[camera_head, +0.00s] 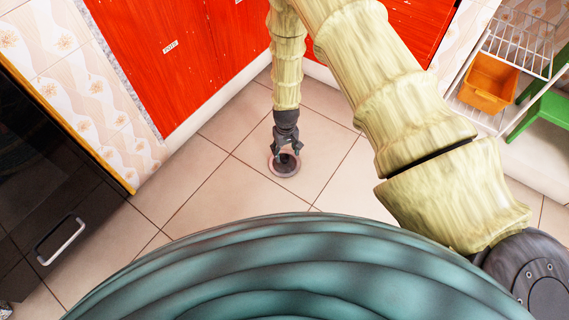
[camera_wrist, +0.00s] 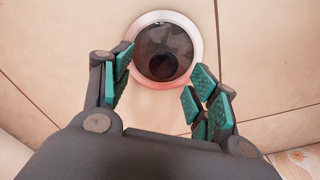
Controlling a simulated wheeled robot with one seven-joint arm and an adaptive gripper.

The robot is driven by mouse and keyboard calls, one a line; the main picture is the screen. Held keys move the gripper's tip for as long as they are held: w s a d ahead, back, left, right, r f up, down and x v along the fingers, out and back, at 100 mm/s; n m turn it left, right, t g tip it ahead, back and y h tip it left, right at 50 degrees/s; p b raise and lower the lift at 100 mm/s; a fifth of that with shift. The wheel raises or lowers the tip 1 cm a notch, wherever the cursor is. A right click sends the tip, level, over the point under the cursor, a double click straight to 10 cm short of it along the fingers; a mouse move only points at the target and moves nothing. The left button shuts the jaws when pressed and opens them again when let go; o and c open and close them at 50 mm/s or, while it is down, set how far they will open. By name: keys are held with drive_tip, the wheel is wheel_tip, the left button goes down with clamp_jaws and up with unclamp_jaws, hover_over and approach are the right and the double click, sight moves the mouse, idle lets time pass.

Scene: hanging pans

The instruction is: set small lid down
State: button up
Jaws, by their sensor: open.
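The small lid (camera_head: 284,167) is round, with a pale pinkish rim and a dark middle. It appears to lie flat on the tiled floor in the head view, just below my gripper (camera_head: 287,147). In the wrist view the lid (camera_wrist: 163,25) shows whole, with a dark round knob near its centre. My gripper (camera_wrist: 160,90) is open and empty, with its teal finger pads spread on either side. The lid shows beyond and between the fingertips, and the fingers do not close on it. Whether a fingertip touches the lid is hard to tell.
Red cabinets (camera_head: 160,50) stand behind, and a black appliance (camera_head: 60,190) with a handle is at the left. A white rack (camera_head: 515,45) with an orange bin (camera_head: 488,82) and a green stool (camera_head: 545,105) are at the right. The floor (camera_head: 220,200) around the lid is clear.

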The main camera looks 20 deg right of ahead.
sight(284, 157)
drive_tip(key=f+b, duration=0.2)
drive_tip(key=f, duration=0.2)
drive_tip(key=shift+a+f+b, duration=0.25)
drive_tip(key=shift+f+b, duration=0.05)
drive_tip(key=shift+b, duration=0.1)
clamp_jaws()
drive_tip(key=shift+r, duration=0.1)
